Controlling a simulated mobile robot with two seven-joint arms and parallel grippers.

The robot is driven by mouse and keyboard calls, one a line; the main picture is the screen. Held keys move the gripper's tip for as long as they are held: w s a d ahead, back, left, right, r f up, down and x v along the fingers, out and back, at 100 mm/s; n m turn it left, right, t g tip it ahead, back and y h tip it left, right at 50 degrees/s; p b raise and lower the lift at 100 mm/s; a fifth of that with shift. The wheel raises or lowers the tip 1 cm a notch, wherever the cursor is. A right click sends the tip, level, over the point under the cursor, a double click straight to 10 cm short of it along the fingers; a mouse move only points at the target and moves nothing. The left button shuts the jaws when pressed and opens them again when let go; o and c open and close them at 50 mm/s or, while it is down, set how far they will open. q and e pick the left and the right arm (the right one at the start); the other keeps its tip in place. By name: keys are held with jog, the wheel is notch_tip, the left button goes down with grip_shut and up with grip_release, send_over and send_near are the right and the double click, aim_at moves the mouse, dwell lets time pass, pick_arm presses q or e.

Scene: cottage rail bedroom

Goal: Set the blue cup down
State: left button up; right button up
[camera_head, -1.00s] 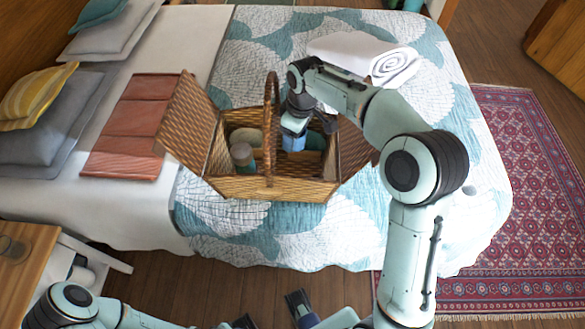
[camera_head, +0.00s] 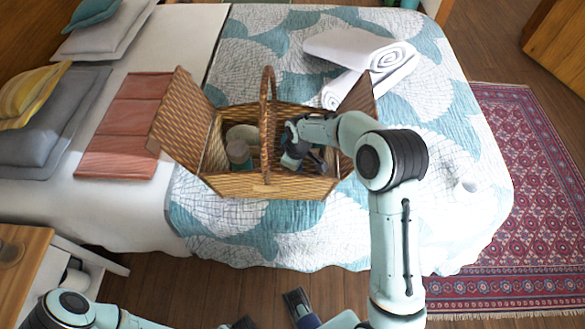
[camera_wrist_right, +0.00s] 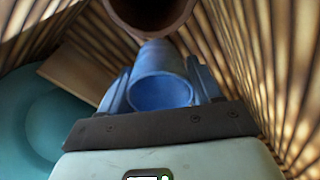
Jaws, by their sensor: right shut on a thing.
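The blue cup (camera_wrist_right: 160,88) sits between the fingers of my right gripper (camera_wrist_right: 160,95) in the right wrist view, with its open mouth facing the camera. My right gripper (camera_head: 292,158) is shut on the cup and is down inside the open wicker basket (camera_head: 265,187), in its right half. In the head view the arm and gripper hide the cup. I cannot tell whether its base touches the basket floor. My left gripper (camera_head: 271,315) is at the bottom edge of the head view, its fingers apart and empty, away from the bed.
The basket's arched handle (camera_head: 266,120) stands just left of my right gripper. A jar (camera_head: 238,152) is in the basket's left half. The wrist view shows a brown round rim (camera_wrist_right: 150,14) and a teal round thing (camera_wrist_right: 35,125) close by. Rolled white towels (camera_head: 362,55) lie behind.

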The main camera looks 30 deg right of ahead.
jog(key=shift+f, duration=0.1)
jog(key=shift+f, duration=0.1)
jog(key=o, duration=1.1)
jog(key=r, duration=0.4)
jog(key=r+p, duration=0.1)
jog(key=r, duration=0.3)
jog(key=s+d+r, duration=0.1)
jog(key=r, duration=0.3)
jog(key=shift+s+r, duration=0.1)
